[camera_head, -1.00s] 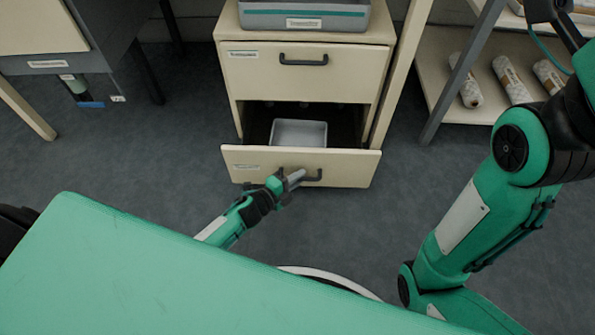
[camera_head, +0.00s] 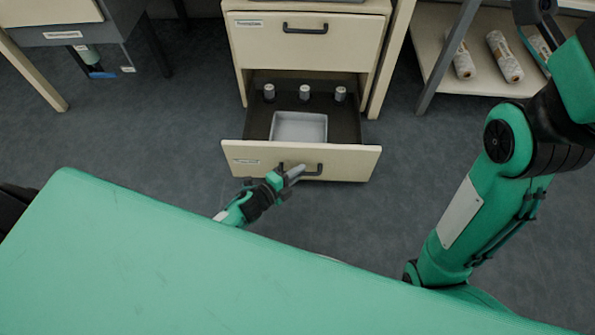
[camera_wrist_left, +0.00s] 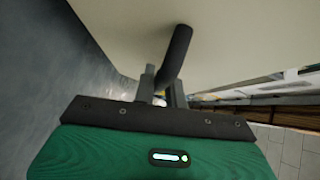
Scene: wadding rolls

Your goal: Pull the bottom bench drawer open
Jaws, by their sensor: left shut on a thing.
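The bottom bench drawer (camera_head: 242,157) stands open below the upper drawer. Its dark handle (camera_head: 313,170) is on the front panel. My left gripper (camera_head: 294,173) is shut on the left part of that handle. In the left wrist view the dark handle bar (camera_wrist_left: 177,55) runs between the fingers of my left gripper (camera_wrist_left: 163,88), close to the pale drawer front. Inside the drawer are a grey tray (camera_head: 299,128) and three small light cylinders (camera_head: 305,92) in a row behind it. My right arm shows at the right, but its gripper is out of view.
The closed upper drawer (camera_head: 270,46) is above. A shelf (camera_head: 440,50) with white rolls (camera_head: 504,57) stands at the right behind a slanted grey leg. A grey bench (camera_head: 80,55) is at the left. Floor is free on both sides of the drawer.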

